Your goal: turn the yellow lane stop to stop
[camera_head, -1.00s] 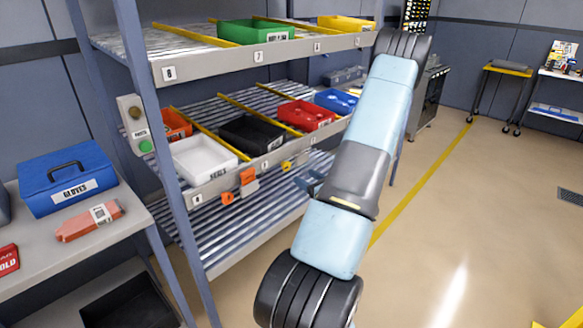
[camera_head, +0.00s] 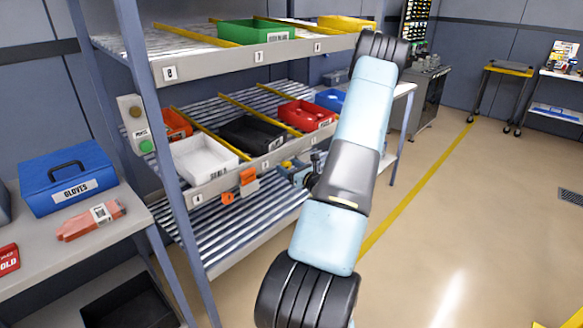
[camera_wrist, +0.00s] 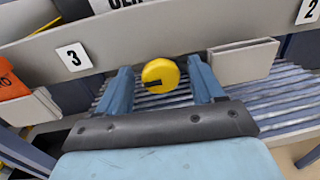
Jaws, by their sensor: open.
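The yellow lane stop shows in the wrist view as a round yellow knob (camera_wrist: 160,75) with a dark mark on its face, on the grey shelf rail right of the label 3. My gripper (camera_wrist: 161,70) is open, with one blue finger on each side of the knob. The right finger looks closer to it than the left; I cannot tell whether either touches. In the head view, my gripper (camera_head: 299,174) is at the front rail of the middle shelf, and the yellow lane stop (camera_head: 289,164) is partly hidden by it.
White (camera_head: 203,160), black (camera_head: 252,134) and red (camera_head: 306,115) bins lie in the lanes above. A shelf post (camera_head: 160,150) stands left. The floor at right is open.

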